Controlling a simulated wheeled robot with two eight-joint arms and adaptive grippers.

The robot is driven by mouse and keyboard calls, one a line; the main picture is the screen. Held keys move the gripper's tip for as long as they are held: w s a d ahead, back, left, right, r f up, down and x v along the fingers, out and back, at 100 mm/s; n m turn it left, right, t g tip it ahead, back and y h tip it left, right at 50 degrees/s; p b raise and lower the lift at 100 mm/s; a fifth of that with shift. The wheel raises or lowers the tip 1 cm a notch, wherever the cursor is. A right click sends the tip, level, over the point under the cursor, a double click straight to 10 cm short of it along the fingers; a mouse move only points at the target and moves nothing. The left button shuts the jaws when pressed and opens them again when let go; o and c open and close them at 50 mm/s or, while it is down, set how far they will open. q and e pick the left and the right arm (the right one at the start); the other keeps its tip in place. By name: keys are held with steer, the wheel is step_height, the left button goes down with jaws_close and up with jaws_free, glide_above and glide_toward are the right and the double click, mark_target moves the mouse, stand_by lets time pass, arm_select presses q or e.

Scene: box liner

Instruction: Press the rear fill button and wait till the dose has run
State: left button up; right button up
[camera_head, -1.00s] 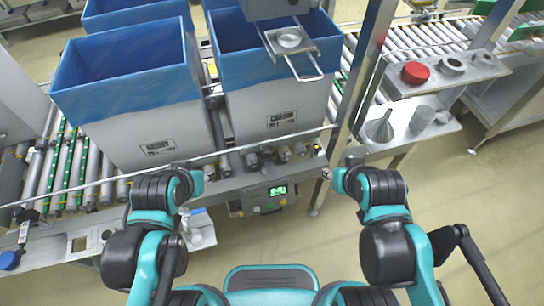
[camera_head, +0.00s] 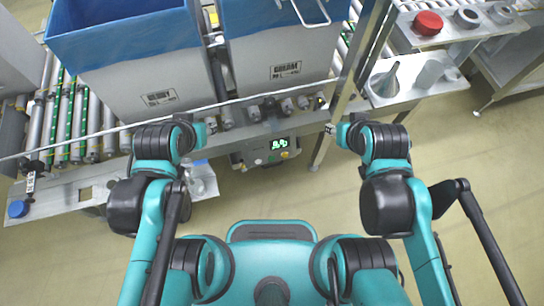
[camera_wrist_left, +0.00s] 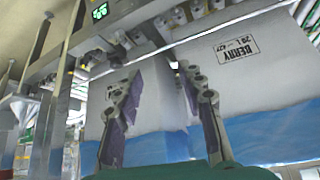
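A control panel (camera_head: 265,156) with a lit green display (camera_head: 278,144) hangs on the front of the conveyor frame, between my two grippers. Small buttons beside the display are too small to tell apart, so I cannot pick out the rear fill button. The display also shows at the top of the left wrist view (camera_wrist_left: 100,12). My left gripper (camera_head: 212,126) is in front of the conveyor rail, left of the panel; in the left wrist view its fingers (camera_wrist_left: 160,78) are spread and empty. My right gripper (camera_head: 331,129) is right of the panel, near the upright post; its fingers are hard to make out.
Two lined boxes, the BERRY box (camera_head: 160,80) and the CREAM box (camera_head: 280,60), stand on the conveyor behind the rail. A side shelf (camera_head: 415,92) holds a funnel (camera_head: 385,80); a red lid (camera_head: 428,23) is above. The floor in front is clear.

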arm_select(q)
steer(key=shift+s+d, duration=0.1)
steer(key=shift+s, duration=0.35)
steer(key=shift+s+d+r, duration=0.1)
steer(key=shift+s+r, duration=0.1)
steer(key=shift+s, duration=0.15)
steer(key=shift+c, duration=0.9)
steer(key=shift+s, duration=0.15)
steer(key=c, duration=0.5)
jaws_close()
arm_select(e)
steer(key=shift+s+d+r, duration=0.15)
steer(key=shift+s, duration=0.65)
arm_select(q)
steer(key=shift+w, duration=0.2)
